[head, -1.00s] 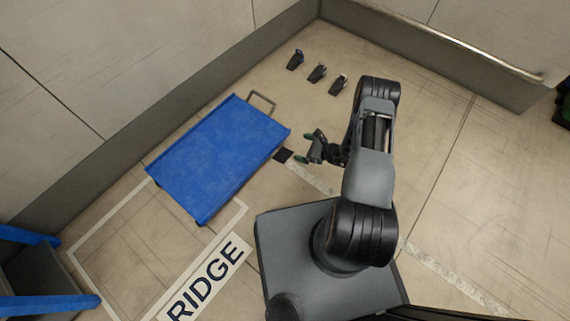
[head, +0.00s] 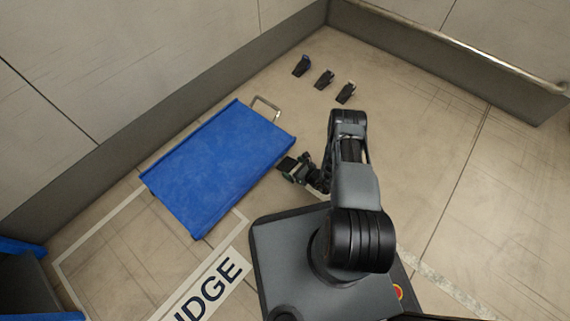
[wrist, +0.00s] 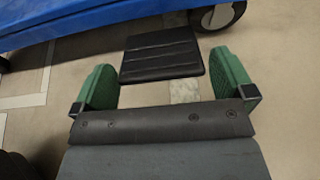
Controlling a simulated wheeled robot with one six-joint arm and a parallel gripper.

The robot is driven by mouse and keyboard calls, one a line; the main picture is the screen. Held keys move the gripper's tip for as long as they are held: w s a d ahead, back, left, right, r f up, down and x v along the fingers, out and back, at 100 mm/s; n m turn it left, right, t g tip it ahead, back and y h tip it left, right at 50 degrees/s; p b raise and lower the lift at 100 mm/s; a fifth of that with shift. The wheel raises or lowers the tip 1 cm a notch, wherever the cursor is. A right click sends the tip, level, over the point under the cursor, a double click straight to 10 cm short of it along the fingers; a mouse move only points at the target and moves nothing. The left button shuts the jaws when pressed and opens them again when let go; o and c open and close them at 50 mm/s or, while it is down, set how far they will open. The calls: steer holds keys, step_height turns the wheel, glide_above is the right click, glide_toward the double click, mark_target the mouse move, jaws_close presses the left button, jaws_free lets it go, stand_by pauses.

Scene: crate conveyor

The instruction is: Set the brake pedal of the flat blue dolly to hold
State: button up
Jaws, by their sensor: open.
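The flat blue dolly (head: 215,165) stands on the floor to the left of my arm, and its edge also shows in the wrist view (wrist: 90,18). Its black ridged brake pedal (wrist: 161,54) sticks out from the dolly's side. In the head view the pedal (head: 287,163) is partly covered by my gripper. My gripper (head: 290,173) is beside the dolly's right side. In the wrist view its green fingers (wrist: 164,82) are open and empty, with the pedal between and just beyond them. I cannot tell the pedal's tilt for sure.
A grey wheel (wrist: 219,16) shows under the dolly. A metal handle (head: 266,107) is at its far end. Several small dark objects (head: 324,79) stand on the floor near the back wall. A lettered floor marking (head: 215,285) lies in front. The floor on the right is clear.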

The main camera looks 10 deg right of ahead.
mark_target(287, 165)
steer(key=shift+b+x, duration=0.3)
steer(key=shift+x, duration=1.15)
steer(key=c, duration=1)
